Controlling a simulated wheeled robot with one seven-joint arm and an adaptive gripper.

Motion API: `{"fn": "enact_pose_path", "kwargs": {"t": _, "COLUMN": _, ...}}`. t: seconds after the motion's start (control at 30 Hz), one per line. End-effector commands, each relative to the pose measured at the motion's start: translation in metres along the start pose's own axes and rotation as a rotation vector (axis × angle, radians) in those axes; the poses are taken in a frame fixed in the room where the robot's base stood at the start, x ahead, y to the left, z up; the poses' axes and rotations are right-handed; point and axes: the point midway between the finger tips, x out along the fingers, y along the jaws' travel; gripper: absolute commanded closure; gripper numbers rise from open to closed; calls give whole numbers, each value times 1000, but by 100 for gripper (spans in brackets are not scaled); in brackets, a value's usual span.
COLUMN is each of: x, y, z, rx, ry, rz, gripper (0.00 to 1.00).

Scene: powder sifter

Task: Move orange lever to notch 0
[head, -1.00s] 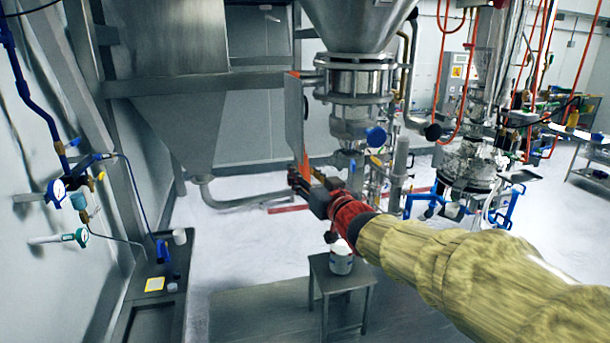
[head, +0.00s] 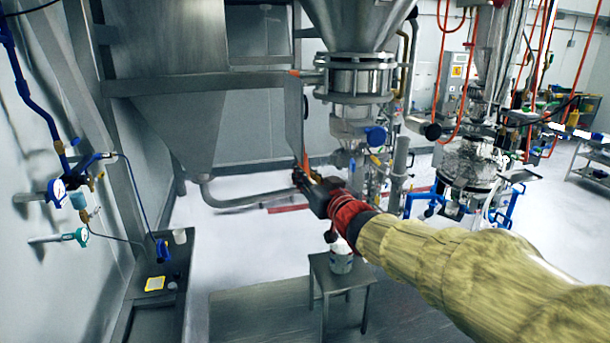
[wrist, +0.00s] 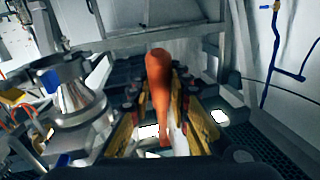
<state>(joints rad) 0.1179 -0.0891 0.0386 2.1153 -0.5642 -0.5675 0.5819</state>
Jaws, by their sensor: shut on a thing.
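The orange lever (wrist: 160,85) stands between my gripper's fingers in the wrist view, its rounded end pointing away. In the head view only a thin strip of the lever (head: 306,160) shows above the fingers. My gripper (head: 301,176) is shut on the lever, below a thin grey metal plate (head: 294,110) beside the hopper outlet. In the wrist view the yellow-lined fingers of my gripper (wrist: 160,125) lie on both sides of the lever. I cannot make out notch marks or numbers.
The steel hopper outlet with its clamped collar (head: 356,80) is right of the plate. A small metal stool (head: 335,280) with a white jar (head: 341,258) stands below my arm. A wall-side bench (head: 160,322) and gauges (head: 56,190) are at left. The floor between is open.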

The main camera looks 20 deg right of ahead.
Motion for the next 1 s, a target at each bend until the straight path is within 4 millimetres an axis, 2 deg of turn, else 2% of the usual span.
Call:
{"fn": "enact_pose_path", "kwargs": {"t": 0.53, "x": -2, "y": -1, "z": -3, "rx": 3, "ry": -10, "rz": 1, "gripper": 100}}
{"fn": "enact_pose_path", "kwargs": {"t": 1.0, "x": -22, "y": -6, "z": -19, "rx": 20, "ry": -106, "rz": 10, "gripper": 100}}
